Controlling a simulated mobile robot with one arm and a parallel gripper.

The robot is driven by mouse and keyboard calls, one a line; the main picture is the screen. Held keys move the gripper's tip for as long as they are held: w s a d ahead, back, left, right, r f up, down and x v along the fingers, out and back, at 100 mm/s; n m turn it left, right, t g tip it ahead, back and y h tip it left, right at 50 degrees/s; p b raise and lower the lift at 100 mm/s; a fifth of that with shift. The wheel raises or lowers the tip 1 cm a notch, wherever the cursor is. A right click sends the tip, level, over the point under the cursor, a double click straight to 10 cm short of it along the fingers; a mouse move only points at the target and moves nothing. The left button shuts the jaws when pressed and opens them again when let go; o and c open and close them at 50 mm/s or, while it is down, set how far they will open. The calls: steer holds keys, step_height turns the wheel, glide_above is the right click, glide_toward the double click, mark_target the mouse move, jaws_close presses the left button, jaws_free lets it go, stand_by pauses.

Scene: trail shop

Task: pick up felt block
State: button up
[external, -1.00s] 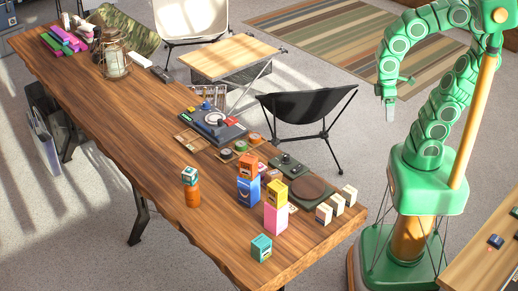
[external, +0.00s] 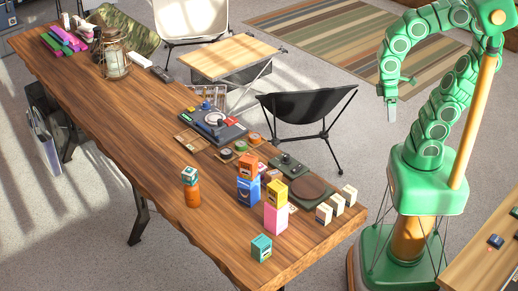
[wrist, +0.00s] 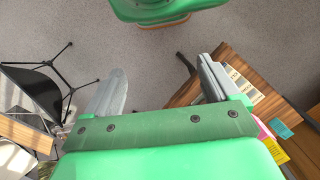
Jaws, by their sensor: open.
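No single thing is clearly the felt block. Candidates on the wooden table (external: 120,130) are a teal cube (external: 261,248) near the front edge, a yellow cube (external: 277,191) on a pink block (external: 276,219), an orange cube (external: 247,166) on a blue packet (external: 248,192), and a teal-and-white cube (external: 189,175) on an orange bottle (external: 193,195). My gripper (external: 391,112) is raised over the floor, right of the table and apart from everything. In the wrist view my gripper (wrist: 162,78) is open and empty; the teal cube (wrist: 281,128) shows beyond its right finger.
A device (external: 212,123) and a lantern (external: 115,58) stand farther left. A black chair (external: 308,105) and a small table (external: 231,55) are behind. Open floor surrounds my gripper.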

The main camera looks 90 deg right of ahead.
mark_target(278, 176)
stand_by(0.4)
